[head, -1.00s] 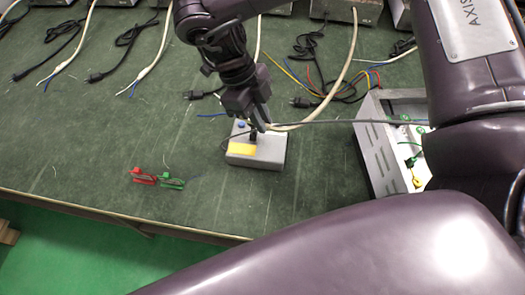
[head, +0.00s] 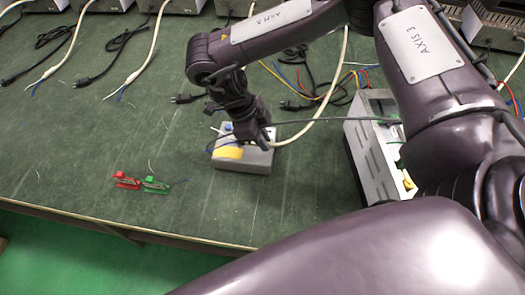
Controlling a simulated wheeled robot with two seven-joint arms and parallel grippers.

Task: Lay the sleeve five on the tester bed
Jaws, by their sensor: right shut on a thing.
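The tester bed seems to be the grey box (head: 256,163) with a yellow pad and a blue knob on the dark green table. The white sleeve (head: 344,62) runs from the back, curves down and reaches the right side of the box. My right gripper (head: 249,137) is low over the back of the box, shut on what looks like the sleeve's end. The fingers hide the held part; I cannot tell whether it touches the box. Thin dark and blue wire shows left of the fingers. My left gripper is not in view.
Red (head: 126,180) and green (head: 155,185) clips lie left of the box. A grey vented case (head: 366,152) stands to the right. Several white sleeves and black cords lie at the back left. The table's front edge is below the clips; the left middle is clear.

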